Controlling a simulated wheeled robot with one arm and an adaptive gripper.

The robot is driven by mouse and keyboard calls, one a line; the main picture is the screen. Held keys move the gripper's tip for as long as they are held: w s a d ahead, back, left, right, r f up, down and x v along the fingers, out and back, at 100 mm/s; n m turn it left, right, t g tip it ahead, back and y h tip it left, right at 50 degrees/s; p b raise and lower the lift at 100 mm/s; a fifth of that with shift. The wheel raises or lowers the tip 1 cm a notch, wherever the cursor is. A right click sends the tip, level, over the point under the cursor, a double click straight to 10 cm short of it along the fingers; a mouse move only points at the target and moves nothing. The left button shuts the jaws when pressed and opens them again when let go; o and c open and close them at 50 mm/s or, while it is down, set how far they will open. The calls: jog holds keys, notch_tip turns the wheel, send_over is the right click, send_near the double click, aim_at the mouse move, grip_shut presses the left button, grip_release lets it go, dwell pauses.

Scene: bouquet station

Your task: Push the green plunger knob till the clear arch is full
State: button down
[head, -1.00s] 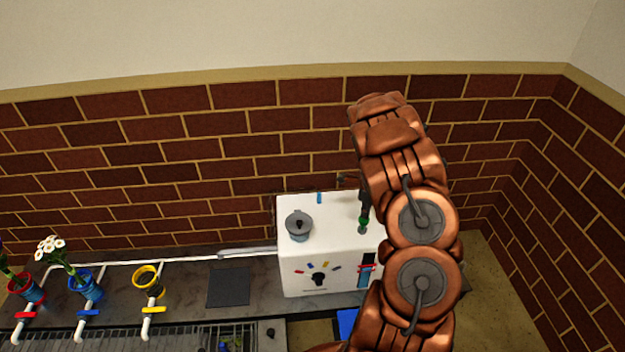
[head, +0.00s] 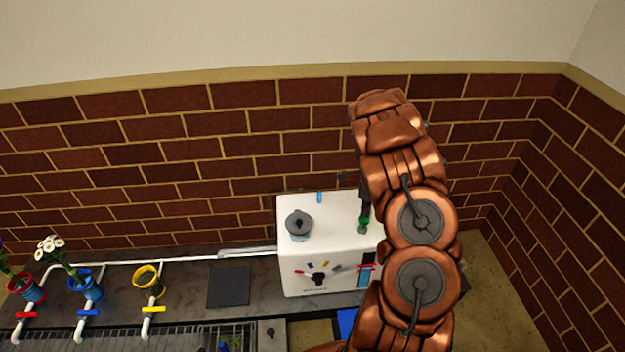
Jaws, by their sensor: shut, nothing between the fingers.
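The green plunger knob (head: 364,222) stands on top of the white machine (head: 330,222), near its right side. My gripper (head: 365,208) is shut and comes down right at the knob from above; my arm partly hides it, and I cannot tell if it touches the knob. I cannot make out the clear arch for certain. A blue strip (head: 365,276) shows on the machine's front at the right, partly covered by my arm.
A grey lidded pot (head: 299,225) sits on the machine's top left. A black dial (head: 318,279) with coloured marks is on its front. Red, blue and yellow cups (head: 147,279) with valves stand at the left. A dark square pad (head: 229,287) lies between.

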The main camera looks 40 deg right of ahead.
aim_at(365, 218)
jog(key=shift+f+b, duration=0.6)
jog(key=shift+f, duration=1.4)
jog(key=shift+r, duration=0.1)
jog(key=shift+r+p, duration=0.3)
jog(key=shift+r, duration=1.95)
jog(key=shift+f, duration=0.15)
jog(key=shift+f+b, duration=0.55)
jog(key=shift+f, duration=1.65)
jog(key=shift+r, duration=0.1)
